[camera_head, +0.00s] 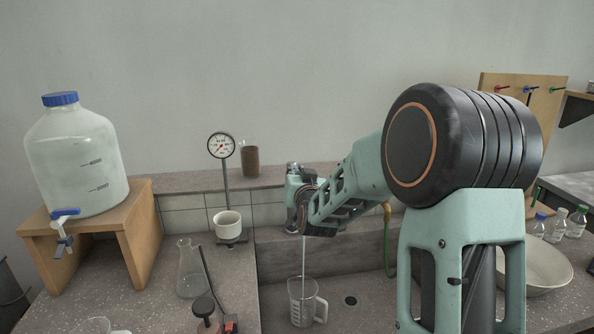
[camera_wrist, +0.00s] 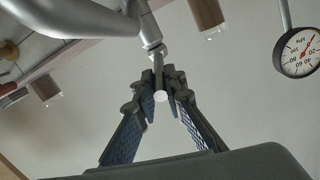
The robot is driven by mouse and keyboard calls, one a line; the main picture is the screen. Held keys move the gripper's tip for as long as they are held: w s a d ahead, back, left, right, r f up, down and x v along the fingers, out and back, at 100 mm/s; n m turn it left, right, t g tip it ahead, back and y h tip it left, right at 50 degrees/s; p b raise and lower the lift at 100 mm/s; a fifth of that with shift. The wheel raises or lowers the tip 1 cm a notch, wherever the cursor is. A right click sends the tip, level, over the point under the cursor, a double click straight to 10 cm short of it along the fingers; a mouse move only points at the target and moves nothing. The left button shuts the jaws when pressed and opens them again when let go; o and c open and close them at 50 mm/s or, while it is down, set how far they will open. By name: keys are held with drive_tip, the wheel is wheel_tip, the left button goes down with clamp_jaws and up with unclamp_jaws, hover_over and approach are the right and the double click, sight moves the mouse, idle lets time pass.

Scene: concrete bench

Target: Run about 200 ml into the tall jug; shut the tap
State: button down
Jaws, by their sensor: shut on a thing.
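The tall jug (camera_head: 305,304), clear with a handle on its right, stands upright in the sink. A thin stream of water (camera_head: 304,256) falls into its mouth from behind my wrist. I cannot read the level in the jug. In the wrist view, my gripper (camera_wrist: 161,88) is shut on the tap's lever (camera_wrist: 160,97), a thin rod with a pale round end. The metal tap body (camera_wrist: 150,32) and its curved spout pipe (camera_wrist: 75,18) show beyond the fingers. In the head view, my arm hides the tap and the fingertips.
A large carboy (camera_head: 77,160) with its own blue tap stands on a wooden stand (camera_head: 140,215) at left. A flask (camera_head: 190,270) and a gauge (camera_head: 221,146) are nearer the sink. A white basin (camera_head: 540,272) and several bottles are at right. The sink drain (camera_head: 350,301) is beside the jug.

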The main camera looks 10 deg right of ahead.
drive_tip(key=c, duration=2)
unclamp_jaws()
drive_tip(key=s, duration=0.4)
drive_tip(key=s+r, duration=0.1)
drive_tip(key=s, duration=0.7)
drive_tip(key=shift+a+r, duration=0.15)
drive_tip(key=shift+r, duration=0.05)
drive_tip(key=shift+c, duration=0.4)
